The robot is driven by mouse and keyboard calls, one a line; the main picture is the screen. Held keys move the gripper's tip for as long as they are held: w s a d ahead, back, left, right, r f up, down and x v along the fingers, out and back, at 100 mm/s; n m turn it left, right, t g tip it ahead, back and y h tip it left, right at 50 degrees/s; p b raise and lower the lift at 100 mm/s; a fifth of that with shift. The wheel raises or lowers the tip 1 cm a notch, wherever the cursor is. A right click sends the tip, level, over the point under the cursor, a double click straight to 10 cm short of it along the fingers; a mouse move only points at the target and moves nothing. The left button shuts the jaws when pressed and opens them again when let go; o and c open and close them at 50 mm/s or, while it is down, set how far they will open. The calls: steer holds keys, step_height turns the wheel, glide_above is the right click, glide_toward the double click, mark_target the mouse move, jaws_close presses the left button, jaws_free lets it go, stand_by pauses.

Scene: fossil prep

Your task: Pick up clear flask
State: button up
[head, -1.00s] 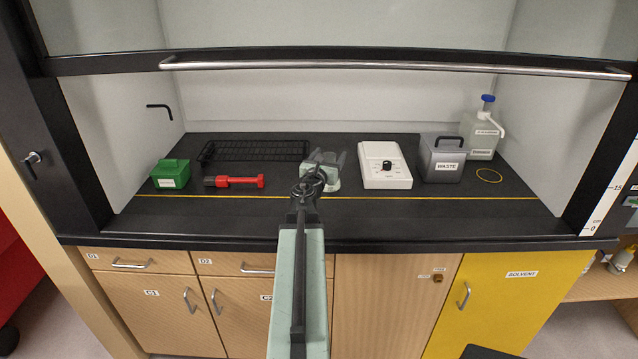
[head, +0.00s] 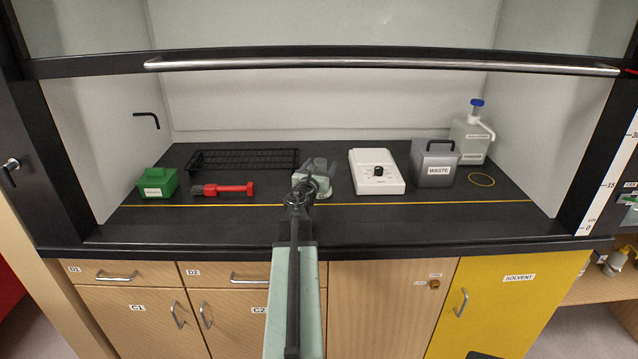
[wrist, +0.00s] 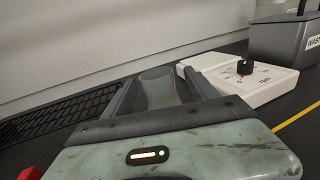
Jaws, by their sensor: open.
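My gripper (head: 318,165) is over the middle of the black worktop, its fingers pointing toward the back wall. In the wrist view my gripper (wrist: 159,82) is open, one dark finger on each side. A pale, see-through, rounded shape, which looks like the clear flask (wrist: 158,90), shows between the fingers. Its lower part is hidden behind the gripper body, and I cannot tell whether either finger touches it. In the head view the gripper covers that spot, so the flask is not clear there.
A white dial box (head: 377,172) stands close right, then a grey waste bin (head: 436,165) and a blue-capped solvent bottle (head: 470,140). To the left are a black wire rack (head: 242,160), a red tool (head: 225,189) and a green box (head: 157,184). The sash rail (head: 380,65) crosses above.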

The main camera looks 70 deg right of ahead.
steer(key=d, duration=0.3)
steer(key=shift+w+d, duration=0.25)
steer(key=shift+d, duration=0.1)
steer(key=shift+a, duration=0.1)
steer(key=shift+c, duration=0.6)
jaws_close()
steer(key=shift+r, duration=0.1)
